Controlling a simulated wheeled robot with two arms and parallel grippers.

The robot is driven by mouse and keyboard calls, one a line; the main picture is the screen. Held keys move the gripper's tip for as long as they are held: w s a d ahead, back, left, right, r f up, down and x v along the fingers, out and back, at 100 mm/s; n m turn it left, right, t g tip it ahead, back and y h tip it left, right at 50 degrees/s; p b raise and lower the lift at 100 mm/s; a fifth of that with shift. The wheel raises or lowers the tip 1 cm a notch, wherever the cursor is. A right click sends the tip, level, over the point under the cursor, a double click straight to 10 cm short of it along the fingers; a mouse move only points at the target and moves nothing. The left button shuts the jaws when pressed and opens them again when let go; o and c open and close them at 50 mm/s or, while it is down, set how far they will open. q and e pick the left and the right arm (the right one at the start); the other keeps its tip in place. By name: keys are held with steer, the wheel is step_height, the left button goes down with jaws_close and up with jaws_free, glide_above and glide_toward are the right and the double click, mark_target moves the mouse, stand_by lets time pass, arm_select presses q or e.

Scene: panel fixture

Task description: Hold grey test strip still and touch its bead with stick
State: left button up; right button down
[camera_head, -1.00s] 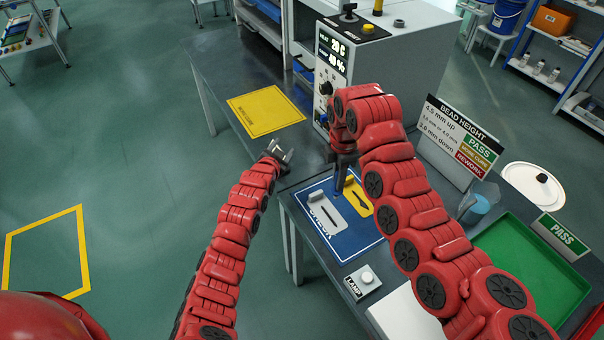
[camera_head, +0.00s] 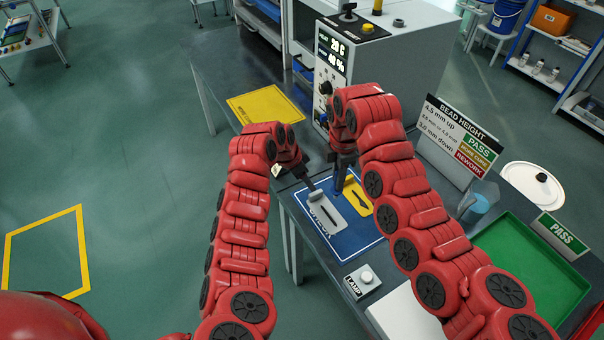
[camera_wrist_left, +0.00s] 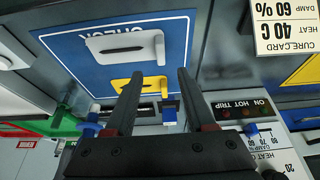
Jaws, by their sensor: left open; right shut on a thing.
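The grey test strip (camera_head: 327,216) lies on the blue CHECK mat (camera_head: 350,250), with a raised tab at its far end and a thin dark bead along it. It also shows in the left wrist view (camera_wrist_left: 122,44). My left gripper (camera_head: 309,186) is open just above the strip's tab. In the left wrist view, its fingers (camera_wrist_left: 160,80) are apart and empty, and the grey tab lies beyond them. My right gripper (camera_head: 343,172) points down near the yellow strip's tab. It is shut on what appears to be the stick, mostly hidden by the arm.
A yellow strip (camera_head: 358,203) with a wide dark bead lies right of the grey one. The grey machine (camera_head: 375,60) stands behind. A lamp button (camera_head: 366,278), a BEAD HEIGHT sign (camera_head: 458,135), a blue cup (camera_head: 478,207) and a green tray (camera_head: 530,270) are to the right.

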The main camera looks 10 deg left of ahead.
mark_target(316, 192)
arm_select(q)
steer(key=x, duration=0.8)
steer(key=shift+w+f, duration=0.1)
steer(key=shift+f, duration=0.3)
jaws_close()
arm_select(e)
steer(key=shift+w+a+f, duration=0.15)
steer(key=shift+w+f, duration=0.05)
steer(key=shift+f, duration=0.15)
step_height(316, 192, down, 3)
steer(key=shift+r, duration=0.1)
steer(key=shift+s+f, duration=0.15)
steer(key=shift+f, duration=3.7)
